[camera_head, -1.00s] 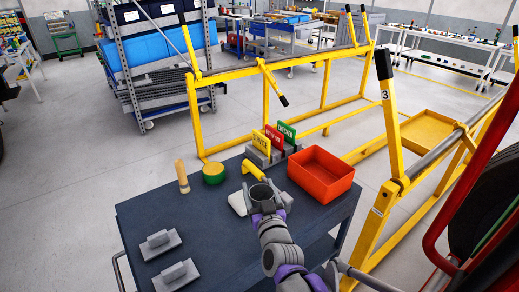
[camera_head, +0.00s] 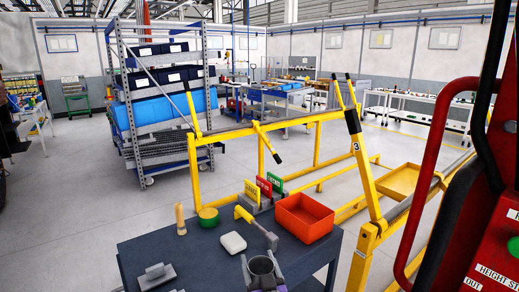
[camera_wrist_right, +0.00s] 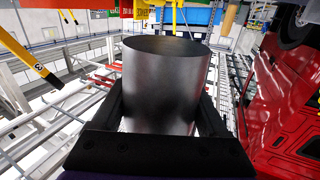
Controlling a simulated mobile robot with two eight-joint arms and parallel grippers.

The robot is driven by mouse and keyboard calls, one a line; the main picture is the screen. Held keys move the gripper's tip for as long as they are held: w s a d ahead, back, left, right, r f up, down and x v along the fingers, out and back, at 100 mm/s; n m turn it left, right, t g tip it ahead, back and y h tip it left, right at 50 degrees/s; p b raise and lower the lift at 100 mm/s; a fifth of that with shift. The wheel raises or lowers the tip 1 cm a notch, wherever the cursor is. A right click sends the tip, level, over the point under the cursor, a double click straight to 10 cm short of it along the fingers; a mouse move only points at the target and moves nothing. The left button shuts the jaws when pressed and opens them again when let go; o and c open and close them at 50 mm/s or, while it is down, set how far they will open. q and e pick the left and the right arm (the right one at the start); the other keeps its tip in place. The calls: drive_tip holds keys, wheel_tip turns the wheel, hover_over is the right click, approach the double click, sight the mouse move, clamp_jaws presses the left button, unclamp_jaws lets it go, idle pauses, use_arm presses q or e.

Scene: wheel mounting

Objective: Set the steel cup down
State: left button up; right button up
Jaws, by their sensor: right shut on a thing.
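The steel cup (camera_head: 262,266) is a grey open-topped cylinder near the bottom of the head view. My right gripper (camera_head: 263,282) is shut on it. In the right wrist view the cup (camera_wrist_right: 164,85) stands upright between the two dark fingers of my right gripper (camera_wrist_right: 164,108). The dark table (camera_head: 155,240) lies behind and around the cup in the head view. The cup's base is hidden, and I cannot tell its height relative to the tabletop.
Bare tabletop lies left of the white block.

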drive_tip(key=s+d+f+m+h, duration=0.1)
drive_tip(key=d+f+m+h, duration=0.2)
drive_tip(key=d+f+h, duration=0.45)
drive_tip(key=s+d+f+m+h, duration=0.25)
drive_tip(key=d+f, duration=0.25)
drive_tip(key=d, duration=0.5)
use_arm(q)
wheel_tip(320, 180, up, 15)
drive_tip(key=w+p, duration=0.2)
drive_tip(key=p, duration=1.1)
drive_tip(key=shift+w+f+t, duration=0.2)
drive_tip(key=shift+t, duration=0.1)
use_arm(e)
wheel_tip(320, 180, up, 14)
drive_tip(key=shift+w+d+y, duration=0.2)
drive_tip(key=shift+w+y, duration=0.2)
drive_tip(key=shift+w, duration=0.05)
drive_tip(key=shift+f+m, duration=0.1)
drive_tip(key=shift+m, duration=0.15)
use_arm(q)
drive_tip(key=shift+f, duration=0.15)
use_arm(e)
drive_tip(key=shift+a, duration=0.1)
